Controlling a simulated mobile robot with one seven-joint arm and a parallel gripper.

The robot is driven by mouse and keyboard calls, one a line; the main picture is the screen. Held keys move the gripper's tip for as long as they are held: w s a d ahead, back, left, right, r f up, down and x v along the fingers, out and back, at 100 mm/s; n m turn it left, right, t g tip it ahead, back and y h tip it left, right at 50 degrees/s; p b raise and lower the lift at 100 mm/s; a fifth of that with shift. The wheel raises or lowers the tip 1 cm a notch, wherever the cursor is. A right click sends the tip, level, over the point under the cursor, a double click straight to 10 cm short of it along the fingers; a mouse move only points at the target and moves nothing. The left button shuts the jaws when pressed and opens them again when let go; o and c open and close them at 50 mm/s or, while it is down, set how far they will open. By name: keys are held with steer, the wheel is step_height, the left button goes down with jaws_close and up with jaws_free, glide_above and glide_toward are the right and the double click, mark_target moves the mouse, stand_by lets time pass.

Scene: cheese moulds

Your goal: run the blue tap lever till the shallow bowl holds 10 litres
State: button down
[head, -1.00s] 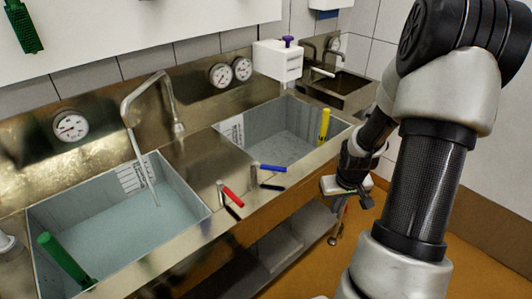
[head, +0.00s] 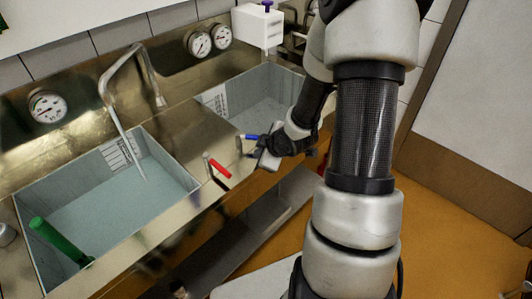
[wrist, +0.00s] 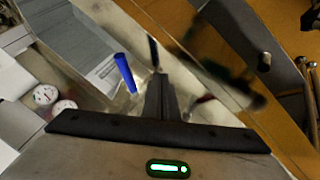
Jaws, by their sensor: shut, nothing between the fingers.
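The blue tap lever (head: 250,137) stands on the steel front ledge beside the right basin. In the wrist view the blue lever (wrist: 125,73) is just left of my gripper's fingers. My gripper (head: 262,150) is shut and empty, close to the lever in the head view; I cannot tell whether they touch. The right basin (head: 285,72) has a white marked scale on its wall and is partly hidden by my arm. The left basin (head: 30,262) holds pale bluish water and also has a scale. I cannot tell which basin is the shallow bowl.
A red lever (head: 220,168) stands left of the blue one on the ledge. A bent steel spout (head: 117,115) hangs over the left basin, where a green stick (head: 58,240) leans. Round gauges (head: 200,43) are on the back panel. The orange floor is open at right.

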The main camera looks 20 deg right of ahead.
steer(key=shift+w+d+r+p, duration=0.3)
steer(key=shift+w+d, duration=0.1)
steer(key=shift+w, duration=0.15)
steer(key=shift+w+d+r+p, duration=0.15)
steer(key=shift+w+d+p, duration=0.2)
steer(key=shift+w, duration=0.2)
steer(key=shift+w+d, duration=0.3)
steer(key=shift+w, duration=0.25)
